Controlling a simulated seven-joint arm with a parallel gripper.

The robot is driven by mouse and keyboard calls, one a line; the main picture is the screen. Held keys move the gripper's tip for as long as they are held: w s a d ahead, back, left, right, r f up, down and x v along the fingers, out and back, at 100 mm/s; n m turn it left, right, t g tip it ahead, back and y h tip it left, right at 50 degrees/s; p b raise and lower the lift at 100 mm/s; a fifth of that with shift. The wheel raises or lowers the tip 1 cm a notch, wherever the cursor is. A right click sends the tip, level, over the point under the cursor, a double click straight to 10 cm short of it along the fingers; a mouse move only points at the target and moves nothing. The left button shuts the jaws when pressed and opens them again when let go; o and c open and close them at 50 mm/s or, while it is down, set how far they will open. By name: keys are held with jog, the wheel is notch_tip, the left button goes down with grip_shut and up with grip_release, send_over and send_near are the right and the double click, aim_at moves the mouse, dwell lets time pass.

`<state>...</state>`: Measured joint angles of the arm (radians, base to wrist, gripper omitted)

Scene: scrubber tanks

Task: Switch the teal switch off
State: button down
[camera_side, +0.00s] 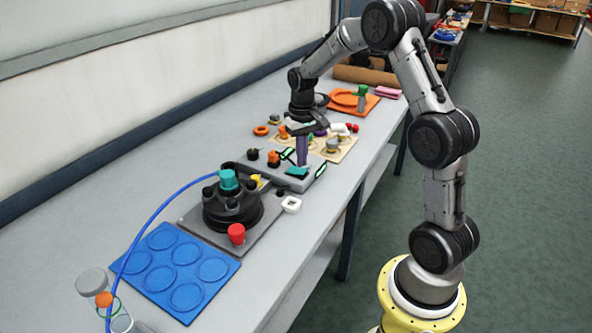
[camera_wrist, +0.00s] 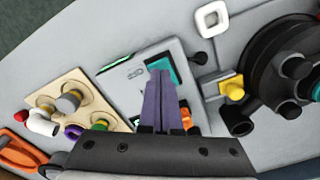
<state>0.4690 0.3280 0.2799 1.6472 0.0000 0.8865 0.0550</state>
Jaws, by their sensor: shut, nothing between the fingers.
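The teal switch (camera_side: 296,172) is on a grey panel on the bench, near the panel's front edge. It also shows in the wrist view (camera_wrist: 167,66), just past my fingertips. My gripper (camera_side: 302,163) points down at the panel with its purple fingers together and nothing between them. In the wrist view, the fingertips (camera_wrist: 160,73) overlap the near side of the switch. I cannot tell whether they touch it. The fingers hide part of the switch, and its on or off position is not clear.
An orange knob (camera_side: 273,158) stands on the same panel. A black round device with a teal knob (camera_side: 229,180) is to the left, with a red knob (camera_side: 237,233) and a white square ring (camera_side: 291,204) nearby. A beige board (camera_side: 344,150) with several parts lies behind. Bare bench is in front.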

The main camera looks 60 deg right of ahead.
aim_at(301, 171)
jog(key=shift+f, duration=0.95)
dwell(1.1)
jog(key=shift+r, duration=3.5)
jog(key=s+a+r+n+t, duration=0.3)
jog(key=s+a+r, duration=0.2)
jog(key=a+r, duration=0.75)
jog(key=s+a+r+n+t, duration=0.2)
jog(key=s+a, duration=0.3)
jog(key=s, duration=0.4)
jog(key=s+a+f+n, duration=0.1)
jog(key=s+a+f, duration=0.1)
jog(key=s+f, duration=0.3)
jog(key=s, duration=0.3)
jog(key=shift+f+t, duration=0.15)
jog(key=shift+t, duration=0.15)
